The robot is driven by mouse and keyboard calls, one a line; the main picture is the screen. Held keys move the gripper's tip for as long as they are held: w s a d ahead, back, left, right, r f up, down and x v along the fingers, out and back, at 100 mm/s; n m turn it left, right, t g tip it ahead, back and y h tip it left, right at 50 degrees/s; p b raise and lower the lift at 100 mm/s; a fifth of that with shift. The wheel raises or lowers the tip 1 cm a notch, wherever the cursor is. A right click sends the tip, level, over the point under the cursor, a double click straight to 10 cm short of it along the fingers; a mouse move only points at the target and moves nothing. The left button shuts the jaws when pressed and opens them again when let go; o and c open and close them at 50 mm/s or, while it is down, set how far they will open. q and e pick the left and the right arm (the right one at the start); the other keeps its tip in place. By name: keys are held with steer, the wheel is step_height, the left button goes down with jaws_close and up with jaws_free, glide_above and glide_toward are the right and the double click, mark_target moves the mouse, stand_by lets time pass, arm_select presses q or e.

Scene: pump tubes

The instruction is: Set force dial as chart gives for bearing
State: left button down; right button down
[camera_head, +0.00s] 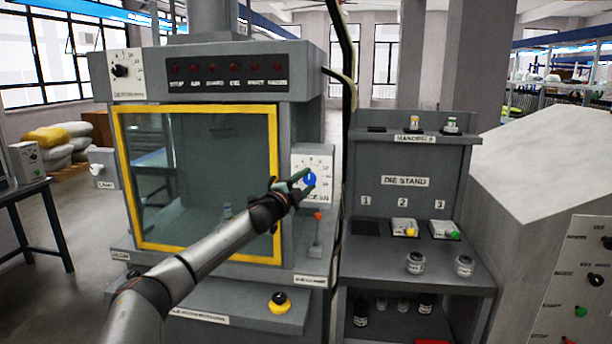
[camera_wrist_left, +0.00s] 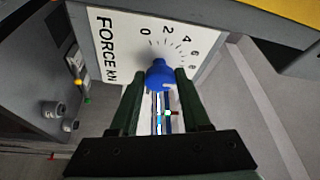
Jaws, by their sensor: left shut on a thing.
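The force dial is a blue knob (camera_head: 309,178) on a white panel (camera_head: 325,165) at the right of the press front. In the left wrist view the blue knob (camera_wrist_left: 159,76) sits between my fingertips, with "FORCE kN" and the numbers 0, 2, 4, 6 on the panel (camera_wrist_left: 112,42) around it. My left gripper (camera_head: 300,182) is shut on the knob; it also shows in the left wrist view (camera_wrist_left: 160,84). The knob's pointer setting cannot be read clearly. No bearing chart is readable. My right gripper is not in view.
A yellow-framed guard window (camera_head: 273,190) is left of the dial, and a red-topped lever (camera_head: 318,216) is below it. The die stand (camera_head: 408,182) with tools and jars (camera_head: 415,263) stands to the right. A yellow and black button (camera_head: 279,302) is on the lower ledge.

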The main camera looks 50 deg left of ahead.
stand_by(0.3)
arm_select(q)
steer(key=shift+c, duration=1.9)
jaws_free()
steer(key=shift+s+d+f, duration=0.2)
steer(key=shift+s+f, duration=0.05)
steer(key=shift+s, duration=0.3)
steer(key=shift+b+v, duration=0.35)
steer(key=shift+v, duration=0.45)
steer(key=r+p+v, duration=0.1)
steer(key=p+v, duration=0.1)
steer(key=v, duration=0.7)
steer(key=shift+s+d+f, duration=0.15)
steer(key=shift+s+f, duration=0.15)
